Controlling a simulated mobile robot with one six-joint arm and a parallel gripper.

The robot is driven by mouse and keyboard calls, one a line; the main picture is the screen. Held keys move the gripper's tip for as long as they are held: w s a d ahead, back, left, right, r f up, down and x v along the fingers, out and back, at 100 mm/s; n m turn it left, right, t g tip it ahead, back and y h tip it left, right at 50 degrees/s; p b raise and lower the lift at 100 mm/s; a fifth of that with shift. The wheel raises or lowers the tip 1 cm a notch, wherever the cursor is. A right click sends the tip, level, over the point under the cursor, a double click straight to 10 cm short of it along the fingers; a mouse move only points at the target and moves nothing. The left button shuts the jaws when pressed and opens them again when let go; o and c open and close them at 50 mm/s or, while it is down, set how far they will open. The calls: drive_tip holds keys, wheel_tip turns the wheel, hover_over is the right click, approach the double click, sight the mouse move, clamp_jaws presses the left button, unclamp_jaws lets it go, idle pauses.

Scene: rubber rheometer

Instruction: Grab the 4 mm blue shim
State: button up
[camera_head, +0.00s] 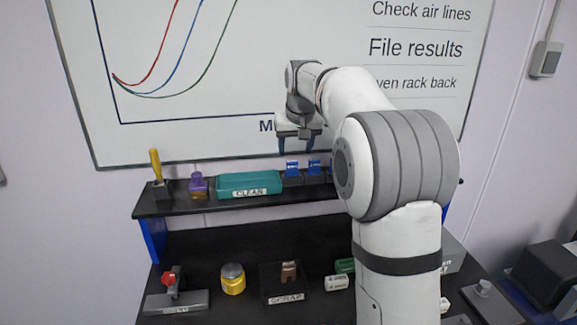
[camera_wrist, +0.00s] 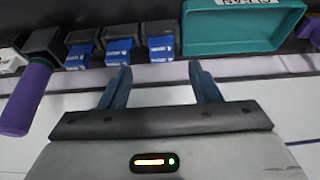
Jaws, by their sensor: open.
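Several blue shims stand in dark holders on the shelf. In the wrist view one blue shim (camera_wrist: 161,48) is nearest the teal tray, with a middle one (camera_wrist: 118,50) and a left one (camera_wrist: 78,56) beside it. Their labels are too small to read, so I cannot tell which is 4 mm. The head view shows two blue shims (camera_head: 292,168) (camera_head: 314,166); my arm may hide others. My gripper (camera_head: 297,149) is open and empty above them. In the wrist view its fingertips (camera_wrist: 160,70) are spread, roughly in line with the shim nearest the tray, apart from it.
A teal tray (camera_head: 249,182) labelled CLEAN stands beside the shims on the black shelf (camera_head: 165,207). A purple-handled item (camera_wrist: 26,100) stands at the wrist view's left. The whiteboard (camera_head: 200,80) is close behind. A scrap tray (camera_head: 285,299) and yellow jar (camera_head: 233,280) are below.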

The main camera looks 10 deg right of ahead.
sight(292, 161)
drive_tip(key=p+x, duration=0.1)
drive_tip(key=x, duration=0.1)
drive_tip(key=p+x, duration=0.1)
drive_tip(key=x, duration=0.2)
drive_tip(key=p+x, duration=0.1)
drive_tip(key=x, duration=0.1)
drive_tip(key=shift+w+a+f, duration=0.1)
drive_tip(key=shift+w+f, duration=0.05)
drive_tip(key=shift+w, duration=0.35)
drive_tip(key=shift+c, duration=0.3)
drive_tip(key=c, duration=0.9)
